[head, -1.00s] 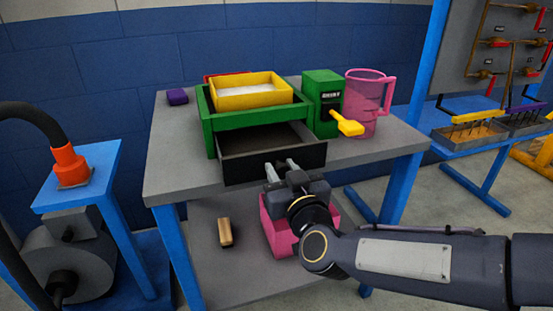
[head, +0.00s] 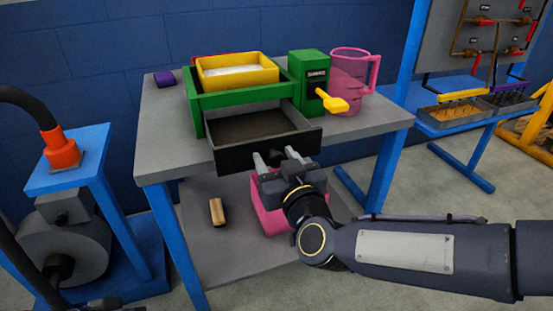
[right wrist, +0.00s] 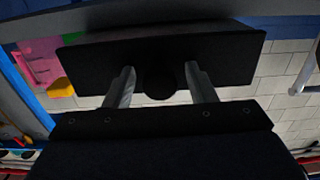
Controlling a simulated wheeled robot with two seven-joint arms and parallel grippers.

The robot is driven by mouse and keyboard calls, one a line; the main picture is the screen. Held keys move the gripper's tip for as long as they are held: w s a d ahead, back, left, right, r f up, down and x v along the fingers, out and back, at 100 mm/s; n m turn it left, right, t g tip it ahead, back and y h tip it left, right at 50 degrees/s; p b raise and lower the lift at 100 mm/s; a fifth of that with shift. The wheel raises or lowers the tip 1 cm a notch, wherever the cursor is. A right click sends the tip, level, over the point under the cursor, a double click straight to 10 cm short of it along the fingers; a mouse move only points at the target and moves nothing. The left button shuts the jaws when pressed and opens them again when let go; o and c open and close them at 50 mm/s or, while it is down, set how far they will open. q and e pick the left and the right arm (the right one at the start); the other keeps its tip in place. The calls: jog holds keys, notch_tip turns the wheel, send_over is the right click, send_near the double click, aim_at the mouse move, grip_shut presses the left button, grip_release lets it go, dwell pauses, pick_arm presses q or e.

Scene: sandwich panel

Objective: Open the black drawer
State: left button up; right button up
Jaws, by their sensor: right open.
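The black drawer (head: 240,127) is pulled well out of the green cabinet (head: 197,112) on the grey table, and its dark inside shows empty. Its front panel (head: 236,158) faces me. A round black knob (right wrist: 158,82) sits in the middle of that front in the right wrist view. My right gripper (head: 276,156) is open at the drawer front. In the wrist view its two fingers (right wrist: 160,87) stand on either side of the knob, with a gap on each side. My left gripper is not in view.
A yellow bin (head: 237,77) with white contents sits on the cabinet. A pink bin (head: 268,217) and a wooden-handled item (head: 217,212) are on the lower shelf.

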jog(key=p+v, duration=0.1)
jog(key=v, duration=0.6)
jog(key=shift+s+p, duration=0.35)
jog(key=shift+p, duration=0.05)
jog(key=shift+d, duration=0.1)
jog(key=s+d+f+m+g+h, duration=0.2)
jog(key=s+d+f+m+g, duration=0.3)
jog(key=s+d+f+g, duration=0.9)
notch_tip(320, 180, up, 29)
jog(key=s+d+t+p, duration=0.2)
jog(key=p, duration=2.6)
jog(key=shift+s+r, duration=0.2)
jog(key=shift+s, duration=0.15)
